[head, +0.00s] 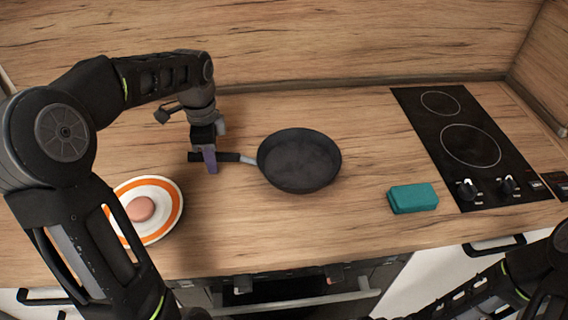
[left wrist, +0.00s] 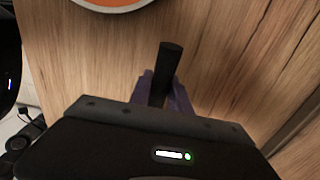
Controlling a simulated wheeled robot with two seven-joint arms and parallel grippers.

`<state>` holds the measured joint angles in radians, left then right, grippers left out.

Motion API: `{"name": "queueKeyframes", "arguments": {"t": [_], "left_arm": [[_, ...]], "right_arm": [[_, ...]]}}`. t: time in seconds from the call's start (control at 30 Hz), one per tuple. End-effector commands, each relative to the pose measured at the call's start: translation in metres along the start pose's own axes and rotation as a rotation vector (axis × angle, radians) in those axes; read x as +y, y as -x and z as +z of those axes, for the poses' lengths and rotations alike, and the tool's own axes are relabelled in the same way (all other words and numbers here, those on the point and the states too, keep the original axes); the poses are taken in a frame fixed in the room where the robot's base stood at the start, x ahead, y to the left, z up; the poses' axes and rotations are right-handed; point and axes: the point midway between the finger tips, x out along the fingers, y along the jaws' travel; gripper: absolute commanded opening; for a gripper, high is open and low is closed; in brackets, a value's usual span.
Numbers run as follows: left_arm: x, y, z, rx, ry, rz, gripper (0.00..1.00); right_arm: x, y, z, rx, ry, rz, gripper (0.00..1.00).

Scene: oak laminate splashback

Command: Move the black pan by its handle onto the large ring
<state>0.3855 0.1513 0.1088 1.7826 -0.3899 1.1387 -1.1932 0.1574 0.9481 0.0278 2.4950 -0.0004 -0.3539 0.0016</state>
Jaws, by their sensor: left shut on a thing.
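The black pan (head: 300,160) sits on the wooden worktop left of the hob, its handle (head: 229,157) pointing left. My left gripper (head: 210,160) is shut on the handle near its end. In the left wrist view the handle (left wrist: 170,62) stands out between the purple fingers (left wrist: 160,92); the pan's body is out of that view. The large ring (head: 470,146) is the bigger circle on the black hob (head: 425,110) at the right, and it is bare. My right arm shows at the bottom right, but its gripper is not in view.
A teal sponge (head: 413,198) lies between the pan and the hob. A white plate with an orange band (head: 175,205) holds a round pinkish item (head: 140,209) at the left. A small ring (head: 440,103) lies behind the large one. The wood splashback (head: 300,40) bounds the back.

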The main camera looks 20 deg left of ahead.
Motion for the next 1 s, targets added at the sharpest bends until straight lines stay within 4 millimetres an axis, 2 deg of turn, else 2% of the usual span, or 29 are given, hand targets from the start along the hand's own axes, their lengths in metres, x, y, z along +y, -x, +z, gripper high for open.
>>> {"name": "queueKeyframes", "arguments": {"t": [0.1,0.7,1.0], "left_arm": [[-0.001,0.01,-0.001,0.003,0.0,-0.004,0.0],[-0.001,0.039,-0.001,0.003,0.0,-0.004,0.0],[-0.001,0.049,-0.001,0.003,0.0,-0.004,0.0]], "right_arm": [[-0.003,0.007,0.0,0.0,0.0,0.0,0.8],[-0.011,0.029,0.0,0.0,0.0,0.0,0.8],[-0.014,0.036,0.0,0.0,0.0,0.0,0.8]]}}
